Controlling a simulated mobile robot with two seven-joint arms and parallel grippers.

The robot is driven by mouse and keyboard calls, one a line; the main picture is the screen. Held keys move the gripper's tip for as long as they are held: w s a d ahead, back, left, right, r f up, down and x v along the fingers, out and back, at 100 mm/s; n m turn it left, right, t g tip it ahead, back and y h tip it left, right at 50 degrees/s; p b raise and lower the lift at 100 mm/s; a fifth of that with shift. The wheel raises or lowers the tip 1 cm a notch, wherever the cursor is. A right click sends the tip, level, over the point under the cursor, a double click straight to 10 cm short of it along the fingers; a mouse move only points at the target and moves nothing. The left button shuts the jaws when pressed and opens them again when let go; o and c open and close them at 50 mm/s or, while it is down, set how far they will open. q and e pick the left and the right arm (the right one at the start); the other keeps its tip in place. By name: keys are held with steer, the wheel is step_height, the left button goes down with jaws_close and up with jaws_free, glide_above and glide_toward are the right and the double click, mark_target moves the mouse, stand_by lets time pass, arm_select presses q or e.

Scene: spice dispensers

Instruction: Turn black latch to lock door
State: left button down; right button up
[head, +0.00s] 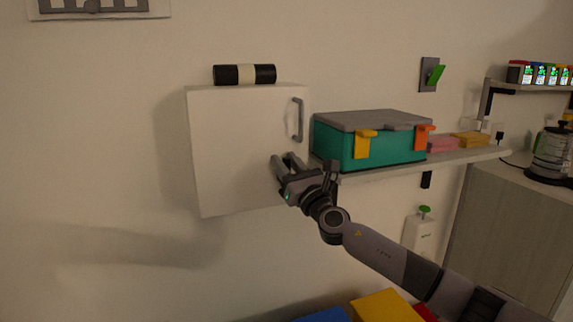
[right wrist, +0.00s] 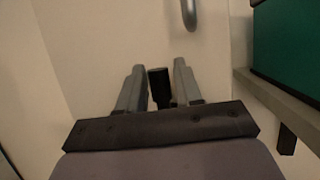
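The white cabinet door (head: 240,150) on the wall is closed, with a grey handle (head: 298,120) near its upper right edge. The handle's lower end also shows in the right wrist view (right wrist: 189,14). The black latch (right wrist: 160,88) sits on the door below the handle and points toward the wrist camera. My right gripper (head: 283,165) is at the door's lower right, with its fingers toward the door. In the right wrist view its fingers are apart, with the latch between them; I cannot tell whether they touch it. In the head view the gripper hides the latch. My left gripper is not in view.
A teal box (head: 345,150) with a grey lid stands on a wall shelf (head: 400,166) just right of the cabinet, close to my right gripper. A black and cream cylinder (head: 246,75) lies on top of the cabinet. Wall left of and below the cabinet is clear.

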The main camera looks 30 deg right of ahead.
jaws_close()
steer(key=shift+f+m, duration=0.1)
steer(key=shift+m, duration=0.2)
steer(key=d+f+m+g+h+b, duration=0.1)
steer(key=m+g+h, duration=0.1)
steer(key=m, duration=0.6)
steer(key=d+f+m+g+h+b, duration=0.1)
steer(key=d+f+m+g+h, duration=0.1)
steer(key=m+h, duration=0.3)
steer(key=s+d+f+m+g+h+b, duration=0.1)
steer(key=m+h, duration=0.3)
steer(key=m, duration=0.8)
steer(key=shift+d+f+m+g+b, duration=0.35)
steer(key=shift+f+g+b, duration=0.2)
steer(key=shift+g, duration=0.25)
steer(key=shift+s+f, duration=0.1)
steer(key=shift+o, duration=1.8)
jaws_free()
